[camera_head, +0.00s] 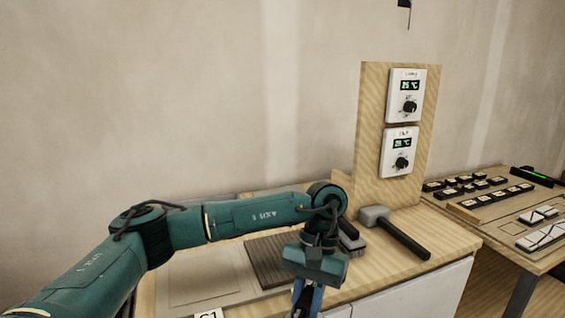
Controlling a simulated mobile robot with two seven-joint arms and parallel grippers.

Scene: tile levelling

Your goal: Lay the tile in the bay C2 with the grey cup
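My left gripper (309,297) hangs at the bottom middle, pointing down over the front of the bench. Its fingertips are cut off by the lower edge of the picture, and a blue part shows between or on the fingers, so I cannot tell its state. My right gripper is out of view. A label reading C1 (208,314) shows at the bottom edge. Behind it is a pale flat panel (192,279), and to its right a dark brown ribbed area (265,257), partly hidden by my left arm. No grey cup, C2 label or loose tile can be made out.
A mallet with a grey head (374,217) lies on the wooden bench (440,228), beside a grey tool (351,240) partly behind my wrist. An upright board (372,110) carries two dial units (406,95). A second table (545,262) at right holds several small blocks.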

